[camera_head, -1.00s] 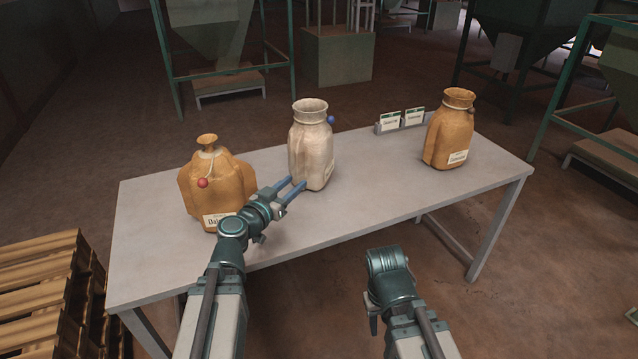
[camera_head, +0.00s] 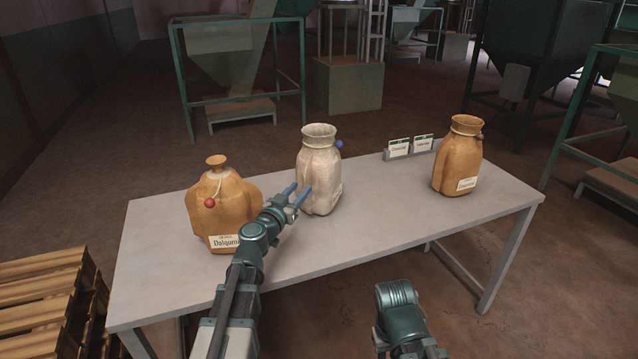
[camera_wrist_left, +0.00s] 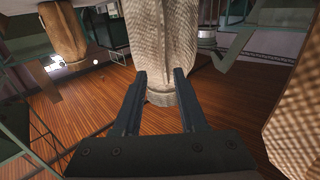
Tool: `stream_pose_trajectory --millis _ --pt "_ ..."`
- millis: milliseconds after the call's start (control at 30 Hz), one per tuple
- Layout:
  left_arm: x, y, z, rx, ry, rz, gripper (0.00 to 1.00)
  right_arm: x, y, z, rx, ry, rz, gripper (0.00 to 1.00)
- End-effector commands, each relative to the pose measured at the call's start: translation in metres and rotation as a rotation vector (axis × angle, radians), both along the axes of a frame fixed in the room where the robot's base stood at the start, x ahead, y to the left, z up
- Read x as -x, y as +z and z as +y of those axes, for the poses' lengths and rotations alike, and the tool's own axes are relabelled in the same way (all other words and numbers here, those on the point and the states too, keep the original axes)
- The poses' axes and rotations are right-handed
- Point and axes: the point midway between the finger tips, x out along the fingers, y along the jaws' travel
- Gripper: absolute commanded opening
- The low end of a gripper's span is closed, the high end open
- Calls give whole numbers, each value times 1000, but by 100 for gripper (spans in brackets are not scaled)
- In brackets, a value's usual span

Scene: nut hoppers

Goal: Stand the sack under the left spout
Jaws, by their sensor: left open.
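Three sacks stand upright on a grey table (camera_head: 390,228). The pale sack (camera_head: 320,176) with an open neck and a blue ball tag is in the middle. An orange sack (camera_head: 222,205) with a tied neck, red ball and label is at the left. Another orange sack (camera_head: 457,160) is at the right. My left gripper (camera_head: 299,191) is open, its blue fingers at the pale sack's near left side. In the left wrist view, the pale sack (camera_wrist_left: 162,45) shows beyond and between the fingers (camera_wrist_left: 161,82); contact is unclear. My right gripper does not show.
Green-framed hoppers stand behind: one at the left (camera_head: 233,40) over a low platform (camera_head: 241,109), others at the right (camera_head: 548,45). A holder with two cards (camera_head: 410,148) sits at the table's back edge. Wooden pallets (camera_head: 40,300) are stacked at the lower left.

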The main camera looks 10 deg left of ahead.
Motion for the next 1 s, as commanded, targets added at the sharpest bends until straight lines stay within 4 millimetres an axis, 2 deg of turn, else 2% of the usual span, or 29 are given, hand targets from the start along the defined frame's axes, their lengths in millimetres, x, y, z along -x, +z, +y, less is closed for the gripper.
stream_pose_trajectory --millis 267,600,833,867,1000 --pt "-9 1 0 0 -1 0 41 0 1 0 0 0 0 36" --pt "-54 5 -2 0 0 0 41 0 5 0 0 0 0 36" --pt "-54 5 -3 0 0 0 41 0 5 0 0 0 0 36" --pt "-54 5 -3 0 0 0 39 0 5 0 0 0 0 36" --pt "-54 5 -3 0 0 0 14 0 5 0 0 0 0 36"
